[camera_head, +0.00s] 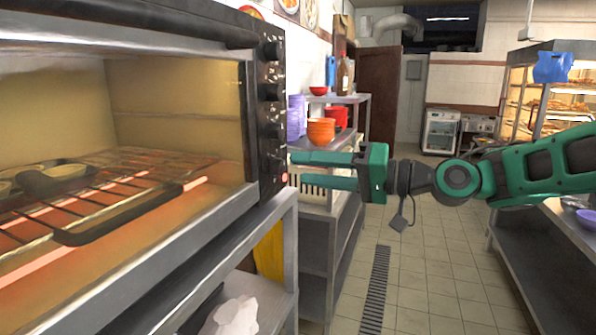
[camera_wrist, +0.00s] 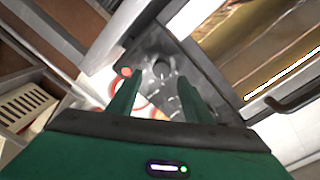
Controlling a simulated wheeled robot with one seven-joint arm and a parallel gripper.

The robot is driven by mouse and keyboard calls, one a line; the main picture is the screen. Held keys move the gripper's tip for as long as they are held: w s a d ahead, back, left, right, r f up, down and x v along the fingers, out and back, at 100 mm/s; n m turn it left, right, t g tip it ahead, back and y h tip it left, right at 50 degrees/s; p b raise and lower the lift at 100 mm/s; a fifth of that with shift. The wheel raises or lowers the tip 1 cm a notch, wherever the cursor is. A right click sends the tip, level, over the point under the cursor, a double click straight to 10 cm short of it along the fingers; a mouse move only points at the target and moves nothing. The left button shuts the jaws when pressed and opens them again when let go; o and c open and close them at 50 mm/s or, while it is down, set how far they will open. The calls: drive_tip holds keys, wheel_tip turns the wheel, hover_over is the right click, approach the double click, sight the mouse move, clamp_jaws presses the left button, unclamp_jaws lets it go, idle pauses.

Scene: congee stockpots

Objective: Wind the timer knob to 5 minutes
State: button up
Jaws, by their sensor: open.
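The oven's dark control panel (camera_head: 262,115) stands at the right of the oven front, with several black knobs in a column. One knob (camera_head: 272,92) shows at mid height, and a small red light (camera_head: 284,178) sits near the bottom. I cannot tell from the markings which knob is the timer. My gripper (camera_head: 294,170) is open and empty, its fingers pointing left at the lower part of the panel. In the wrist view a round dark knob (camera_wrist: 162,68) lies ahead between the two fingers; contact cannot be told. The lowest knob is hard to see in the head view.
The lit oven (camera_head: 120,110) holds a rack with a dark tray. A metal shelf (camera_head: 325,215) stands beyond the panel with orange bowls (camera_head: 321,131) and purple stacked dishes (camera_head: 296,118). The tiled aisle floor (camera_head: 430,270) is clear.

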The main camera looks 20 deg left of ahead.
drive_tip(key=d, duration=0.6)
drive_tip(key=shift+s+d, duration=0.3)
drive_tip(key=shift+s, duration=0.05)
